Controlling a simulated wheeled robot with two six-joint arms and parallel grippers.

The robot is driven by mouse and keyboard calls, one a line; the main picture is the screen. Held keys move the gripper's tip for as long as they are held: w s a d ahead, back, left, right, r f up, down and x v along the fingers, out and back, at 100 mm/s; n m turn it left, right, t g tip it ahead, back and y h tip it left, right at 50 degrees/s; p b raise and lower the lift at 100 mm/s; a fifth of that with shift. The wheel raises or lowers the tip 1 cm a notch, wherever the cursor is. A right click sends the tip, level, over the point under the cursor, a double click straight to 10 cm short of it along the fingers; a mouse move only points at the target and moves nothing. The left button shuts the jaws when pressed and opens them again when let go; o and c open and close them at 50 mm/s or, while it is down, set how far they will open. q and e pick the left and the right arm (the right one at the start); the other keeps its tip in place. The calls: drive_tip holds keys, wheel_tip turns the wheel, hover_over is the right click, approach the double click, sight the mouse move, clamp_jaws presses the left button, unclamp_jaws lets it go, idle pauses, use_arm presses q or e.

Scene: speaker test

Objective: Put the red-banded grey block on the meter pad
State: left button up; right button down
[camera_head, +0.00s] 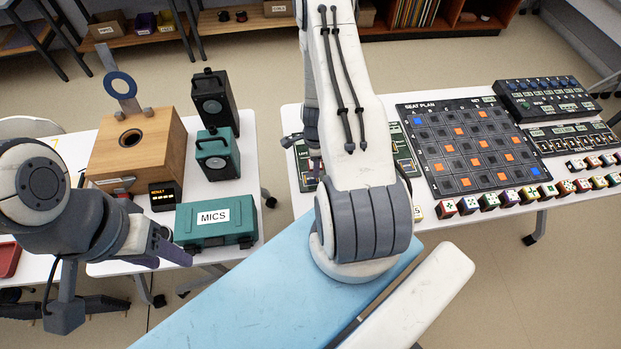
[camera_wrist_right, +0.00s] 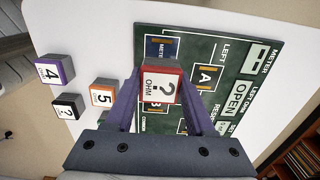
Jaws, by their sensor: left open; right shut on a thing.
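The red-banded grey block (camera_wrist_right: 160,86), marked "? OHM", is between the purple fingers of my right gripper (camera_wrist_right: 160,80) in the right wrist view. The gripper is shut on it, in front of the dark green meter board (camera_wrist_right: 245,95). A blue patch with partly hidden lettering that seems to read "METER" (camera_wrist_right: 158,47) shows just beyond the block; I cannot tell the gap between block and board. In the head view my right arm covers much of this board (camera_head: 404,150) and the block does not show clearly. My left gripper (camera_head: 168,250) is open and empty beside the green MICS case.
Loose blocks marked 4 (camera_wrist_right: 54,70), 5 (camera_wrist_right: 103,93) and ? (camera_wrist_right: 68,107) lie on the white table beside the board. The seat plan board (camera_head: 465,145) stands right of my right arm. The MICS case (camera_head: 215,221), speakers and a wooden box (camera_head: 135,150) are at left.

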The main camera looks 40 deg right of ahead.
sight(311, 179)
drive_tip(key=shift+w+a+f, duration=0.35)
drive_tip(key=shift+a, duration=0.15)
wheel_tip(311, 179, down, 4)
drive_tip(key=b, duration=0.4)
drive_tip(key=shift+f, duration=0.1)
drive_tip(key=c, duration=0.7)
unclamp_jaws()
drive_tip(key=o, duration=0.4)
drive_tip(key=shift+o, duration=0.2)
